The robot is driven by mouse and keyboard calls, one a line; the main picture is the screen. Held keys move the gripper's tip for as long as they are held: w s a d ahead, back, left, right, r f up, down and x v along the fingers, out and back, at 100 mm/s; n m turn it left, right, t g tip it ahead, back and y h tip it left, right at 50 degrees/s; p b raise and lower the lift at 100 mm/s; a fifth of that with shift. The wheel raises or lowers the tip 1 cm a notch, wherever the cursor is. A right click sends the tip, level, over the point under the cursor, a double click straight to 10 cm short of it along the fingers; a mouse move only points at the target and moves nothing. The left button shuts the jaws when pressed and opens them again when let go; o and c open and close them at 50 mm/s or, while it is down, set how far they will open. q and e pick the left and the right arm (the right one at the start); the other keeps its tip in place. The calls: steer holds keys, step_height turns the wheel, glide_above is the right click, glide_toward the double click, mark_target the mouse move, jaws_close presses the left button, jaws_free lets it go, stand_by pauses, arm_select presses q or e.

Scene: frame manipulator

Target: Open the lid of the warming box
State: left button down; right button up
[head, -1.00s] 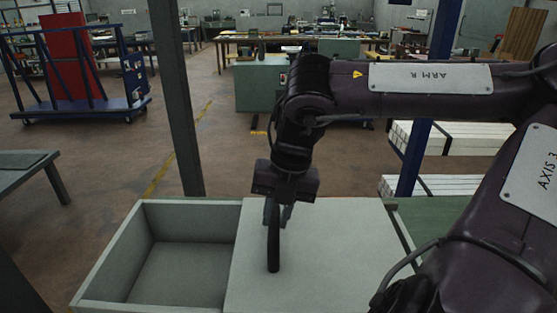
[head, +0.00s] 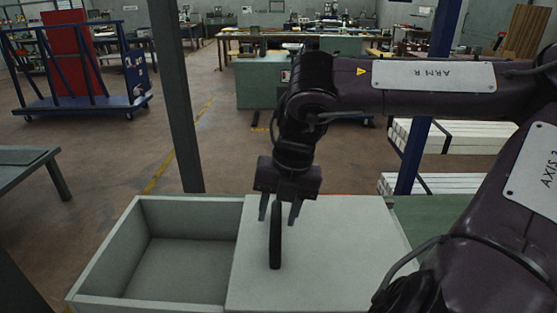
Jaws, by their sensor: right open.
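The warming box (head: 98,256) is a pale grey-green box at the bottom centre of the head view. Its left part is uncovered and shows an empty compartment. The flat pale lid (head: 335,250) covers the right part. A black upright bar handle (head: 275,236) stands near the lid's left edge. My right gripper (head: 279,213) points down over the handle with its fingers spread. One finger is left of the handle's top and one is right of it, with gaps showing. My left gripper is not in view.
A grey post (head: 180,100) stands behind the box, and a blue post (head: 428,110) stands behind my right arm. A grey table (head: 28,165) is at the left. A green surface (head: 415,212) lies right of the lid. Open floor lies behind the box.

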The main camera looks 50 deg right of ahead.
step_height(320, 180, up, 8)
steer(key=s, duration=0.1)
steer(key=shift+d+f, duration=0.2)
steer(key=shift+d, duration=0.25)
steer(key=shift+s, duration=0.1)
stand_by(0.3)
